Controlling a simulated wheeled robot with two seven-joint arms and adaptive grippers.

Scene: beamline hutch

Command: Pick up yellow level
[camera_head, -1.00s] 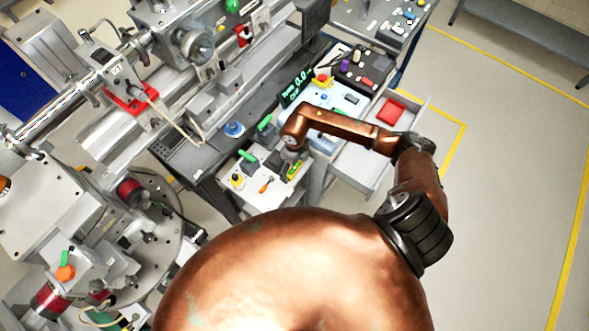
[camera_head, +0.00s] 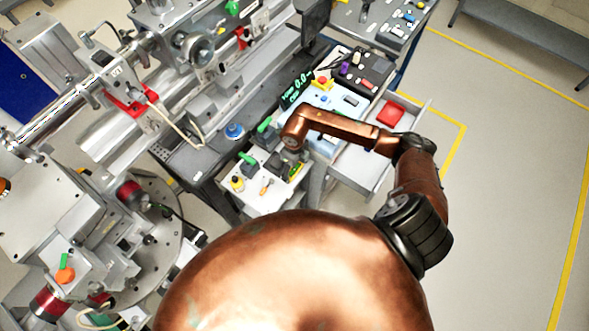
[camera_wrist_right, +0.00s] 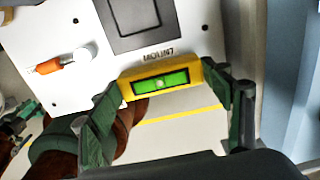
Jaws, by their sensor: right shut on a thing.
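The yellow level (camera_wrist_right: 128,90) has a green vial window and sits between the fingers of my right gripper (camera_wrist_right: 163,82) in the wrist view. The dark green fingers are shut on its two ends. In the head view the level (camera_head: 296,172) shows as a small yellow and green piece at the right edge of the white work surface (camera_head: 262,204). My right gripper in that view is small and partly hidden by its own arm. I cannot tell whether the level touches the surface. My left gripper is not in view.
An orange-handled tool (camera_head: 265,187) and a yellow item (camera_head: 237,183) lie on the white surface. Machinery fills the left; the floor at right is clear.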

